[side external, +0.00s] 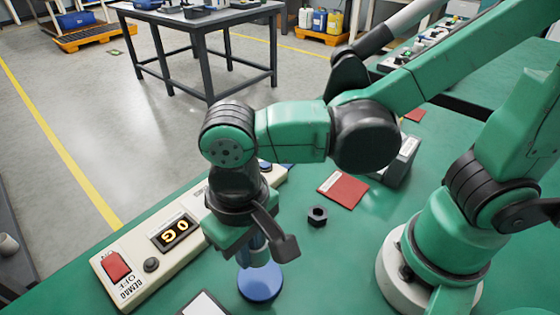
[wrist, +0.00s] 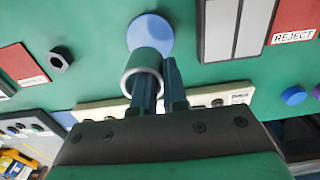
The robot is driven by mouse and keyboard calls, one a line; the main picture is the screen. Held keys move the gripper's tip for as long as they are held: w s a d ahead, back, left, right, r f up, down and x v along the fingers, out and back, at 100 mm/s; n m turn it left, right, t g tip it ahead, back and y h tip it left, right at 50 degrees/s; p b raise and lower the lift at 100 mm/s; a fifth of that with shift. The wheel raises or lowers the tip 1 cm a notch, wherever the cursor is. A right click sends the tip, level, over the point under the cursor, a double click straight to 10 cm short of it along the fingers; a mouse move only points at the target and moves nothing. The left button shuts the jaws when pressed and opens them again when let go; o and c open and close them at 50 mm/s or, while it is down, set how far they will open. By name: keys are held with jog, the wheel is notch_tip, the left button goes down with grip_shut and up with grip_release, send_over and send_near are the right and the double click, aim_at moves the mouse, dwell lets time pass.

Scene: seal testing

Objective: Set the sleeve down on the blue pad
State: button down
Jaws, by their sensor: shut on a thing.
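The sleeve, a short grey tube, shows in the side view (side external: 256,252) and with its open round end in the wrist view (wrist: 142,62). My gripper (side external: 252,240) points down and is shut on the sleeve, its dark fingers also showing in the wrist view (wrist: 160,86). The blue pad is a flat round disc on the green table in the side view (side external: 261,287) and in the wrist view (wrist: 150,33). The sleeve overlaps the pad's edge in both views. I cannot tell whether it touches the pad. My gripper hides part of the sleeve.
A cream control panel (side external: 140,268) with a lit display lies left of the pad. A black hex nut (side external: 317,216) and a red card (side external: 343,190) lie to the right. A white-and-grey plate (side external: 206,304) is near the front edge.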

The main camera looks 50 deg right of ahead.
aim_at(254, 284)
jog(key=shift+f, duration=3.05)
jog(key=shift+f, duration=0.1)
jog(key=c, duration=0.9)
grip_release()
notch_tip(254, 284, up, 12)
jog(key=shift+f, duration=0.1)
jog(key=w+d+t, duration=0.2)
jog(key=d, duration=0.3)
jog(key=w+d+t, duration=0.2)
jog(key=d, duration=0.4)
jog(key=w+d+t, duration=0.2)
jog(key=d+t, duration=0.1)
jog(key=d, duration=0.3)
jog(key=shift+w+d+f, duration=0.15)
jog(key=shift+w+d, duration=0.05)
jog(key=shift+w, duration=0.15)
